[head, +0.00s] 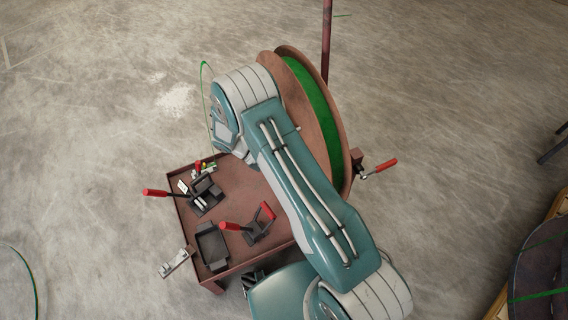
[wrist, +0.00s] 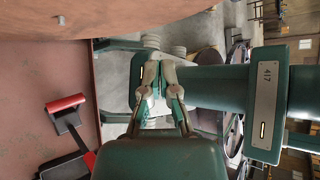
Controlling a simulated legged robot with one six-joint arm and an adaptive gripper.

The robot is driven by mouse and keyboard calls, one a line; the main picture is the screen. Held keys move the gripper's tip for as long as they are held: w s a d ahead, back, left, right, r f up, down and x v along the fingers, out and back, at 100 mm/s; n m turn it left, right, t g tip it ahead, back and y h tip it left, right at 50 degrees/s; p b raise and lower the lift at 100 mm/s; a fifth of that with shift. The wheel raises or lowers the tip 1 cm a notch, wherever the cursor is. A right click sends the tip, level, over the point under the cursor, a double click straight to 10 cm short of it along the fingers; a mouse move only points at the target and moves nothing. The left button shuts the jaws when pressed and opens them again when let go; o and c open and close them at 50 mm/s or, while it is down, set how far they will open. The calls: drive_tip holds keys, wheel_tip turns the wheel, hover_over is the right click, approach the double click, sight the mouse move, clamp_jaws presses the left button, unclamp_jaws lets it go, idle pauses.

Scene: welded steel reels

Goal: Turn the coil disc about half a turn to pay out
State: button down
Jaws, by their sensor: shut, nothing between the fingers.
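The coil disc (head: 338,125) stands upright on edge at the back of the bench, with rusty brown flanges and a green band wound between them. My arm crosses in front and hides much of its near face. In the wrist view, a brown flange face (wrist: 125,12) fills the upper left, with a small stud (wrist: 60,19) on it. My gripper (wrist: 158,70) shows in the wrist view with its fingertips close together and nothing held, apart from the flange. In the head view, the fingers are hidden behind my wrist.
The rusty bench (head: 232,185) carries black clamps with red handles (head: 238,227) and a black tray (head: 211,247). A red-handled lever (head: 380,167) sticks out right of the disc. A post (head: 327,40) rises behind it. Another reel (head: 540,270) lies at lower right. Floor at left is mostly clear.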

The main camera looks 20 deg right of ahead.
drive_tip(key=w+a+r, duration=0.2)
drive_tip(key=w+a, duration=0.3)
drive_tip(key=a, duration=0.1)
drive_tip(key=shift+w+a, duration=0.25)
drive_tip(key=c, duration=1.3)
unclamp_jaws()
drive_tip(key=shift+w+a, duration=0.15)
drive_tip(key=o, duration=0.5)
drive_tip(key=shift+r, duration=0.1)
drive_tip(key=o, duration=0.4)
drive_tip(key=shift+d+r+h, duration=0.1)
drive_tip(key=shift+d+h, duration=0.15)
drive_tip(key=shift+h, duration=0.25)
drive_tip(key=w+d+r+m+t+h, duration=0.1)
drive_tip(key=d+t+h, duration=0.1)
drive_tip(key=d+t, duration=0.1)
drive_tip(key=w+d+r+t+h, duration=0.1)
drive_tip(key=d+t+h, duration=0.1)
drive_tip(key=d+t, duration=0.1)
drive_tip(key=w+d+m+t+h, duration=0.1)
drive_tip(key=d+t+h, duration=0.1)
drive_tip(key=d, duration=0.3)
drive_tip(key=shift+r+m+t+h, duration=0.3)
drive_tip(key=shift+r+t+h, duration=0.1)
drive_tip(key=shift+t, duration=0.2)
drive_tip(key=shift+c, duration=0.2)
clamp_jaws()
